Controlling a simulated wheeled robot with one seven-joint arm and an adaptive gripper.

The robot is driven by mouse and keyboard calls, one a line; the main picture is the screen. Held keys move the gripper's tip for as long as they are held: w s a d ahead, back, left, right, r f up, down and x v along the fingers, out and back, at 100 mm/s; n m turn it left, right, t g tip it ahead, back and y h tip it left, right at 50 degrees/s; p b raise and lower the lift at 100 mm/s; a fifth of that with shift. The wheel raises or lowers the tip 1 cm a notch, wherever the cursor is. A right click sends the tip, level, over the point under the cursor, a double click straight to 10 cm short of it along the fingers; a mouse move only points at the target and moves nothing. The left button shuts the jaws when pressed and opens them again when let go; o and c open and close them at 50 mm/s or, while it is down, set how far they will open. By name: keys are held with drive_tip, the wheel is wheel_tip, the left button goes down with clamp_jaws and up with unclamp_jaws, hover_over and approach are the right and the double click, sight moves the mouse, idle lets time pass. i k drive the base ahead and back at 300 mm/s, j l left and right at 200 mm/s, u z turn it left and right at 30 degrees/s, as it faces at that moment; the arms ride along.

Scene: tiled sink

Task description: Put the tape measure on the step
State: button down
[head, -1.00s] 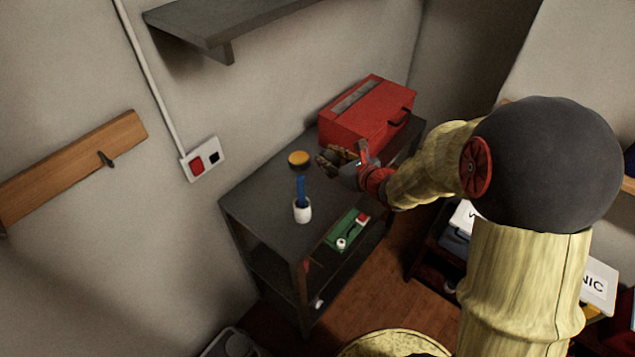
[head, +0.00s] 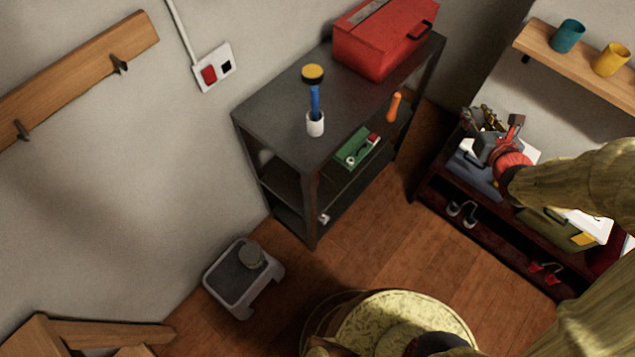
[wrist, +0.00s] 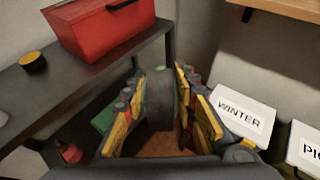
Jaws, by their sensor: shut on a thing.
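My gripper (head: 492,124) is over the low shelf unit at the right in the head view. In the wrist view, its yellow-padded fingers are on either side of a dark grey rounded thing (wrist: 159,98), which I take to be the tape measure. Its far side is hidden, and I cannot pick it out clearly in the head view. The step (head: 232,292) is a low grey stool on the floor, left of the workbench and well away from my gripper. A round grey thing (head: 251,256) sits on its top.
The dark workbench (head: 275,112) holds a red toolbox (head: 385,40), a white cup (head: 315,124) and a yellow-topped round tin (head: 312,73). Wooden floor (head: 350,255) is open between the bench and my base.

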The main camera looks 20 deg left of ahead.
sight(226, 291)
drive_tip(key=k+z, duration=0.1)
drive_tip(key=z, duration=0.15)
drive_tip(key=k+j+z, duration=0.1)
drive_tip(key=z, duration=0.2)
drive_tip(key=k+u, duration=0.1)
drive_tip(key=u, duration=0.35)
drive_tip(key=k+j+u, duration=0.1)
drive_tip(key=u, duration=0.4)
drive_tip(key=j+u, duration=0.1)
drive_tip(key=u, duration=0.35)
drive_tip(key=k+j+u, duration=0.1)
drive_tip(key=u, duration=0.35)
drive_tip(key=j+u, duration=0.2)
drive_tip(key=u, duration=0.3)
